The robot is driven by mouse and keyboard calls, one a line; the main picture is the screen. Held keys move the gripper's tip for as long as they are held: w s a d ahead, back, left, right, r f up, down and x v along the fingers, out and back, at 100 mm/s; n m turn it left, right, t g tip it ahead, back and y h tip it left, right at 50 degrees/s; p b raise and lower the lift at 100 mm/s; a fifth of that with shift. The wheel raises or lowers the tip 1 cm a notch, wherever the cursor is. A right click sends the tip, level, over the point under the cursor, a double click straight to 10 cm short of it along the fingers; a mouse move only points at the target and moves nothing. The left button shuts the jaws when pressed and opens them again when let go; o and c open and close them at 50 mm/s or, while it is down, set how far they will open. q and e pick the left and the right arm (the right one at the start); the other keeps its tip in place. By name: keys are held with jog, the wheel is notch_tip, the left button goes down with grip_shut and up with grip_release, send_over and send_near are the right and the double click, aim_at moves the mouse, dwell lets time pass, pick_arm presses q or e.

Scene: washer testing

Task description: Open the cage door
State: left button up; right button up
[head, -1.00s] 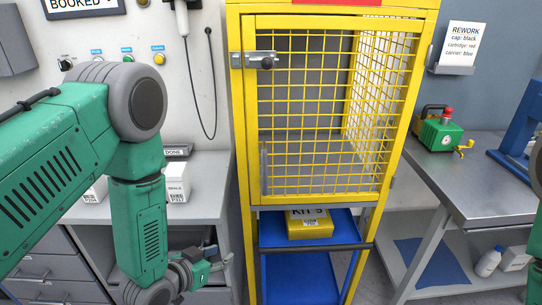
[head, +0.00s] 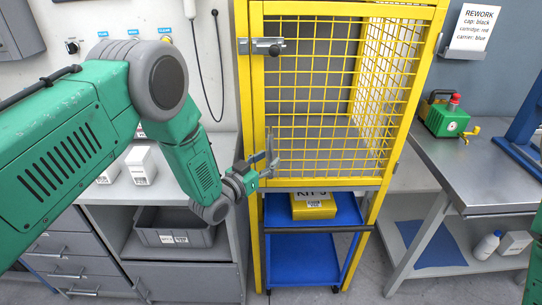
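The yellow mesh cage (head: 445,60) stands in the middle of the head view. Its front door (head: 330,101) is shut in its frame. A metal latch (head: 262,47) with a dark knob sits at the door's upper left. A grey vertical handle (head: 270,145) is on the door's lower left. My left gripper (head: 263,165) is at this handle, with its fingers apart. I cannot tell whether the fingers touch the handle or stand around it. My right gripper is out of view; only a bit of my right arm shows at the right edge.
A blue cart (head: 305,245) with a yellow kit box (head: 313,207) stands under the cage. A counter with white boxes (head: 141,165) and a grey bin (head: 172,228) is at left. A metal table (head: 480,180) with a green pump (head: 444,120) is at right.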

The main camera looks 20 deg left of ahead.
pick_arm(q)
jog(key=shift+x, duration=0.9)
jog(key=shift+c, duration=0.3)
grip_shut()
